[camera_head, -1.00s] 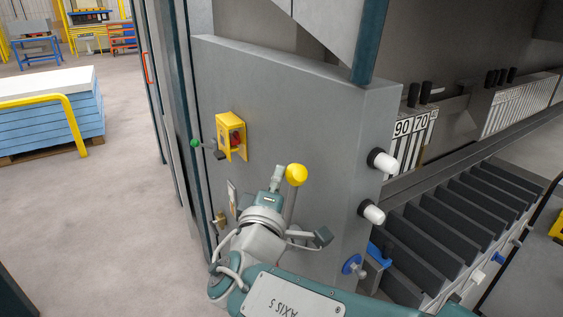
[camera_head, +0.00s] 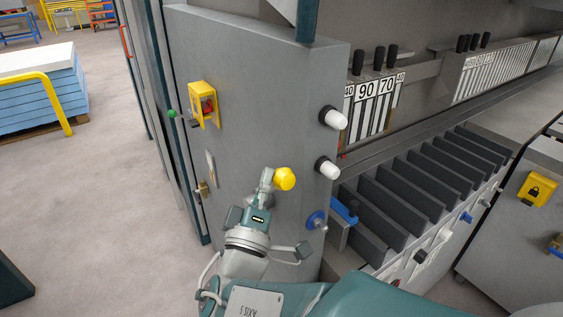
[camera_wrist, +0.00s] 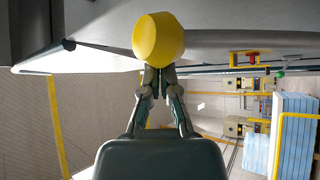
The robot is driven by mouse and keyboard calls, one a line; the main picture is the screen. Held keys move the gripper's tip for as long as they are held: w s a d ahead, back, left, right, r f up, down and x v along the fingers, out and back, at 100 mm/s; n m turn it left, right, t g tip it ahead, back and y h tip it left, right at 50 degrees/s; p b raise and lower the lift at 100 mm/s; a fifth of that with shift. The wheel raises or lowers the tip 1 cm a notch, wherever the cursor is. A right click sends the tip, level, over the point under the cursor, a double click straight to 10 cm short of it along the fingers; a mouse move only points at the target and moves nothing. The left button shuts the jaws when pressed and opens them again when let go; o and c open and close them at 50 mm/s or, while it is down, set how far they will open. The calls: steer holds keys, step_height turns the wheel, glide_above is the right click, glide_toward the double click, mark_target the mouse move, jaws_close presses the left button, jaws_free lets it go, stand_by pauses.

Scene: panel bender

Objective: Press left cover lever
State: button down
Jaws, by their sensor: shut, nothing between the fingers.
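A yellow round knob (camera_head: 285,178), which looks like the lever's end, shows in front of the grey side panel. My gripper (camera_head: 266,178) is just left of the knob in the head view, with its fingers shut and empty. In the wrist view, the yellow knob (camera_wrist: 159,39) is large and right at the tips of my shut gripper (camera_wrist: 158,71). The fingertips overlap the knob's lower edge; I cannot tell whether they touch it. The lever's rod is hidden behind my gripper in the head view.
The grey panel (camera_head: 250,85) carries a yellow box with a red switch (camera_head: 205,106), two white knobs (camera_head: 332,118) (camera_head: 327,168) and a blue knob (camera_head: 316,220). Dark slats (camera_head: 400,200) lie to the right. Open floor and a blue stack (camera_head: 40,95) are left.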

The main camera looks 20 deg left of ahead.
stand_by(0.3)
steer(key=s+a+f, duration=0.2)
steer(key=s+a, duration=0.1)
steer(key=s, duration=0.5)
steer(key=shift+s+a+f, duration=0.3)
steer(key=shift+f, duration=0.05)
steer(key=shift+d, duration=0.1)
